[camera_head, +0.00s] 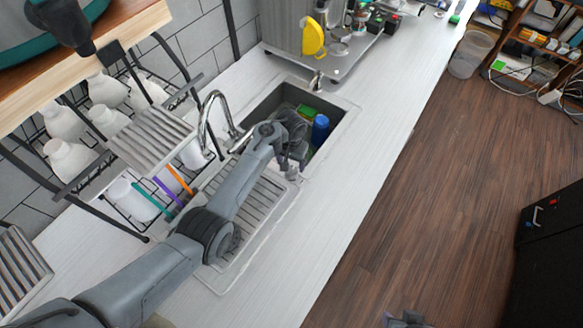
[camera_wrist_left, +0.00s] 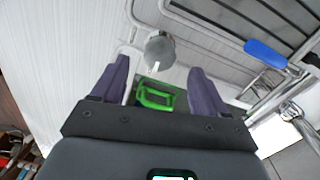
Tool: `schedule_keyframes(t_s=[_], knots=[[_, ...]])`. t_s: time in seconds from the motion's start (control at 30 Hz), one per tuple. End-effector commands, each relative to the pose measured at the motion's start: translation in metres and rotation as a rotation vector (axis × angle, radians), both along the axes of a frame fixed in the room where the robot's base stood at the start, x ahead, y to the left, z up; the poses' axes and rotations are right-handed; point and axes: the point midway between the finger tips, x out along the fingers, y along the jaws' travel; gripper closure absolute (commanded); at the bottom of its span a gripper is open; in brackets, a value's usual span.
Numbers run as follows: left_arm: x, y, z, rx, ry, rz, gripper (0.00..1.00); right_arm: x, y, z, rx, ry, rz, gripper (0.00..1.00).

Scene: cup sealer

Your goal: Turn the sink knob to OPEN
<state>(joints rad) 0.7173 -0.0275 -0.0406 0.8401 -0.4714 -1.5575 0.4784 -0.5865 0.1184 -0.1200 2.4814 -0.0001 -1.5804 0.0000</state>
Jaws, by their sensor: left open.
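The sink knob (camera_wrist_left: 160,48) is a round grey disc with a white pointer in the left wrist view. It lies just ahead of my left gripper (camera_wrist_left: 158,88), roughly centred between the two spread fingers and apart from them. In the head view, my left gripper (camera_head: 292,158) hangs over the near corner of the sink (camera_head: 345,108), beside the drainboard. A small grey shape just below it there seems to be the knob (camera_head: 292,174); its lettering cannot be read. My left gripper is open and empty. A dark part at the bottom edge seems to be my right gripper (camera_head: 405,320).
A curved faucet (camera_head: 212,118) stands behind the sink. The basin holds a green item (camera_head: 307,111) and a blue item (camera_head: 320,130). A rack with white bottles (camera_head: 68,160) stands left. The white counter (camera_head: 365,170) right of the sink is clear.

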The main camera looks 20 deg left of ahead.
Motion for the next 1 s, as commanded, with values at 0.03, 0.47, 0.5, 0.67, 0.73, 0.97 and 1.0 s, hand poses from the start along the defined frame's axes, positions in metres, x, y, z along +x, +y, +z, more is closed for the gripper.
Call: schedule_keyframes(t_s=[0.03,0.47,0.5,0.67,0.73,0.97,1.0], knots=[[0.0,0.0,-0.009,0.002,0.002,-0.001,0.26,0.001,0.0,-0.002,0.0,-0.002,0.0,0.57],[0.0,0.0,-0.044,0.0,-0.001,0.0,0.26,0.002,0.0,-0.007,0.0,-0.005,0.0,0.57],[0.0,0.0,-0.044,0.0,-0.001,0.0,0.26,0.002,0.0,-0.007,0.0,-0.006,0.0,0.57],[0.0,0.0,-0.044,0.0,-0.001,0.0,0.26,0.002,0.0,-0.007,0.0,-0.006,0.0,0.57],[0.0,0.0,-0.044,0.0,-0.001,0.0,0.26,0.002,0.0,-0.007,0.0,-0.005,0.001,0.57],[0.0,0.0,-0.044,0.0,-0.001,0.0,0.62,0.002,0.0,-0.007,-0.002,-0.005,0.001,0.57],[0.0,0.0,-0.044,0.0,-0.001,0.0,0.68,0.003,-0.001,-0.007,-0.003,-0.005,0.001,0.57]])
